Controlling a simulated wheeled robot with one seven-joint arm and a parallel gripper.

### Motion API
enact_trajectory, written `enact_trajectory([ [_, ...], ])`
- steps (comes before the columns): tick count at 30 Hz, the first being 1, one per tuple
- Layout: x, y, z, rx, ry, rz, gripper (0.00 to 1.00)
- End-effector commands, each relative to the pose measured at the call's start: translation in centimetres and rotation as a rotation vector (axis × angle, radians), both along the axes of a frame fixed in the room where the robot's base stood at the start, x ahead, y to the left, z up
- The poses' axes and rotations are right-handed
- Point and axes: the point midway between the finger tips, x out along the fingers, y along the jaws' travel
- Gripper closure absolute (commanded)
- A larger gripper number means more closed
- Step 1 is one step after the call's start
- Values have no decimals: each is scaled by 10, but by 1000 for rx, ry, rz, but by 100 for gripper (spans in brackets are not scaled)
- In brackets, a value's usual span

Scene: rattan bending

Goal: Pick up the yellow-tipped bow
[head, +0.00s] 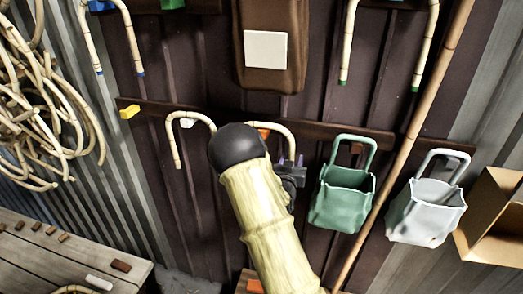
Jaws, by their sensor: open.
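I cannot make out a yellow tip on any bow for certain. One pale bent bow (176,140) hangs from the middle rail over a white peg, left of my arm. A second bow (288,138) hangs over an orange peg, partly hidden behind my arm's black joint. My gripper (291,163) is open, just below the second bow and partly covered by my arm; contact cannot be told.
A yellow peg (129,111) on the rail's left end holds nothing. A green basket (342,200) and a grey basket (427,212) hang at right, beside a long leaning pole (408,143). A cane coil (45,110) hangs left above a wooden bench (60,262); a cardboard box (490,220) stands far right.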

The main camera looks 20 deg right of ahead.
Motion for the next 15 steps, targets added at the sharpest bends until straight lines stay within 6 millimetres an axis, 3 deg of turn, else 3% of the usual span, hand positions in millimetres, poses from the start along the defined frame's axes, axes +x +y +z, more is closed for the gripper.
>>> enact_trajectory([
  [8,0,0,0,0,0,0,57],
  [15,0,0,0,0,0,0,100],
])
